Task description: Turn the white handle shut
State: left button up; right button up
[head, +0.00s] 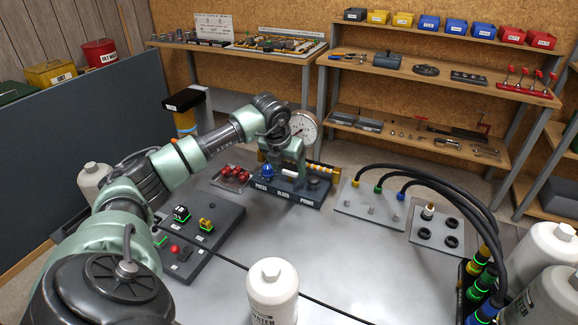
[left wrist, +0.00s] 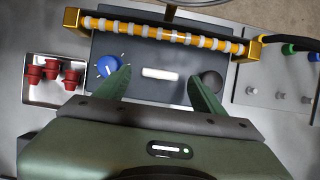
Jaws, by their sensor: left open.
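The white handle (left wrist: 160,73) is a short bar on the dark control block (left wrist: 140,50), lying crosswise in the left wrist view. My left gripper (left wrist: 160,82) is open above the block, with one green finger on each side of the handle and a gap at both ends. The block's front reads PRESS, BLEED and PRIME. A blue knob (left wrist: 108,66) is left of the handle and a black knob (left wrist: 211,80) right of it.
A gold rail with pale rings (left wrist: 165,32) runs behind the handle. A tray of red caps (head: 233,177) stands left of the block, and a plate with hose fittings (head: 370,205) stands right. A white bottle (head: 272,290) stands at the front; the table middle is clear.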

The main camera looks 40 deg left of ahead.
pick_arm(q)
jog(key=shift+w+f, duration=0.25)
jog(key=shift+f, duration=0.35)
pick_arm(e)
jog(key=shift+w+r, duration=0.15)
jog(key=shift+w, duration=0.1)
pick_arm(q)
jog(key=c, duration=1.4)
jog(key=shift+o, duration=0.2)
jog(key=shift+a, duration=0.1)
pick_arm(e)
jog(key=shift+a, duration=0.2)
